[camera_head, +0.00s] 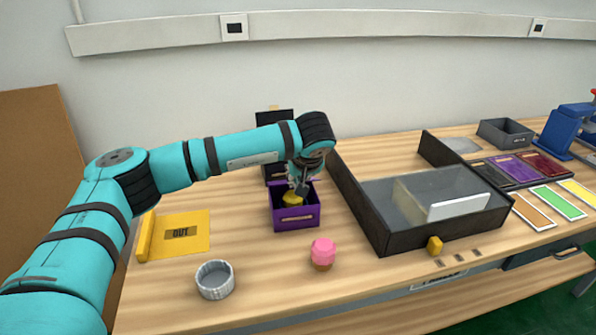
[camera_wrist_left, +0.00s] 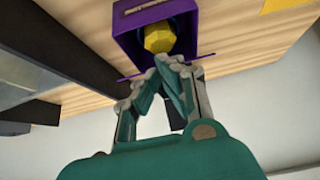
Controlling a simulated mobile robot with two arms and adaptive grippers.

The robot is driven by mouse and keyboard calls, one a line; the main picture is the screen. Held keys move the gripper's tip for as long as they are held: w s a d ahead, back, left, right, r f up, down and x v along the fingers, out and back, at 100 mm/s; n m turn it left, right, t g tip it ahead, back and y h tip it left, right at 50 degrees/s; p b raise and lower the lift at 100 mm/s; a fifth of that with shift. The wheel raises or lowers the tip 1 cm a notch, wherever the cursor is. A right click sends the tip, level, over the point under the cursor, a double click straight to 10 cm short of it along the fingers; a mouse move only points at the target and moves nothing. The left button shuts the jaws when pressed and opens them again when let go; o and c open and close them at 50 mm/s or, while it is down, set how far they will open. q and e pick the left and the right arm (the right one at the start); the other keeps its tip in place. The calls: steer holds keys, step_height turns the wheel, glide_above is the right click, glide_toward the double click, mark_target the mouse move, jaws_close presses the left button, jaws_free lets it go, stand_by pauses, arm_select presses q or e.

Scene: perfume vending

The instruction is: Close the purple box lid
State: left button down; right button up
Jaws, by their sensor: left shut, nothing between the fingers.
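The purple box (camera_head: 295,219) stands on the table below my left gripper, with its top open. A yellow faceted object (camera_head: 291,198) sits inside it. The box also shows in the left wrist view (camera_wrist_left: 125,27), with the yellow object (camera_wrist_left: 159,38) in its opening. My left gripper (camera_head: 301,187) is over the back part of the box, pointing down, shut and empty. In the left wrist view its fingertips (camera_wrist_left: 172,62) meet close to the box's rim. The lid is mostly hidden behind my gripper and wrist. My right gripper is not in view.
A large dark tray with a glass top (camera_head: 375,222) stands right of the box. A pink-topped item (camera_head: 323,252) and a round grey dish (camera_head: 215,280) are in front. A yellow mat (camera_head: 195,222) lies left. A dark upright panel (camera_head: 272,121) stands behind.

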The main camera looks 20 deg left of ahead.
arm_select(q)
step_height(320, 180, down, 6)
steer(key=s+d+b, duration=0.1)
steer(key=s+b, duration=0.1)
steer(key=b, duration=0.1)
steer(key=shift+s+d+b, duration=0.15)
steer(key=shift+d+b, duration=0.1)
steer(key=shift+b, duration=0.05)
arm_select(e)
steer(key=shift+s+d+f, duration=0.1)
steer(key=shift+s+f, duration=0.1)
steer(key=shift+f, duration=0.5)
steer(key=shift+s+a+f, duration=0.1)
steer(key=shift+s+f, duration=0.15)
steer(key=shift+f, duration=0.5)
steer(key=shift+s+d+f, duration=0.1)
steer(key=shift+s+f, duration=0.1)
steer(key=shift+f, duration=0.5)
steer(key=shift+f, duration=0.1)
